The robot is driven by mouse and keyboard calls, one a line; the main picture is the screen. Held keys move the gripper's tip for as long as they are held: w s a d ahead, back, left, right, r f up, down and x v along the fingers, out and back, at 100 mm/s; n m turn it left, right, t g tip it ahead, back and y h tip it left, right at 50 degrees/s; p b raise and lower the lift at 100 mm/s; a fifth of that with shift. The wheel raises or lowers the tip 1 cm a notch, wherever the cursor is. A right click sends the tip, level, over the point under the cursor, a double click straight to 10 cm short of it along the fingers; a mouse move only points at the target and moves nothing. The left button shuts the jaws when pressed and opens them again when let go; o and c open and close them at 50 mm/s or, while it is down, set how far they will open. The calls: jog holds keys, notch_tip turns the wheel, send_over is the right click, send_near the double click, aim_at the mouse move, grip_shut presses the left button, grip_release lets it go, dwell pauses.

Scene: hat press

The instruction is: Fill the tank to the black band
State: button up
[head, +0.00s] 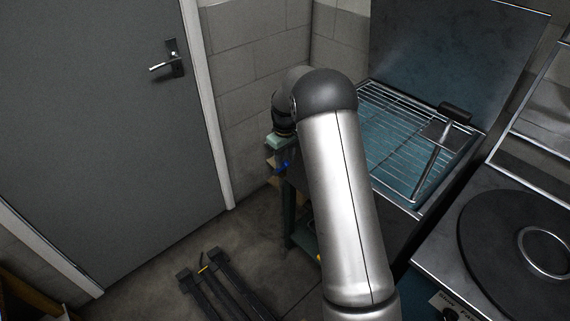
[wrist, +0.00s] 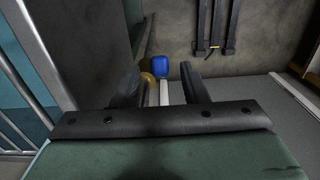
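The tank (head: 378,174) is a metal basin at the right of the head view, with teal liquid under a wire rack. Its rim also shows at the left of the wrist view (wrist: 37,55). I cannot make out a black band. A blue knob-like piece (wrist: 160,64) with a brass-coloured part (wrist: 148,79) and a pale bar below it shows in the wrist view; blue also shows in the head view (head: 281,168). My gripper (wrist: 160,78) is open. Its two dark fingers stand apart, with the blue piece between or just beyond their tips; contact is not visible.
A grey door (head: 105,120) and block wall stand at the left and back. Dark straps or rails (head: 215,290) lie on the floor. A round dark plate with a metal ring (head: 545,250) is at the right. A T-shaped metal piece (head: 440,135) stands over the rack.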

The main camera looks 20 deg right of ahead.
aim_at(285, 165)
jog(key=shift+f, duration=1.8)
grip_shut()
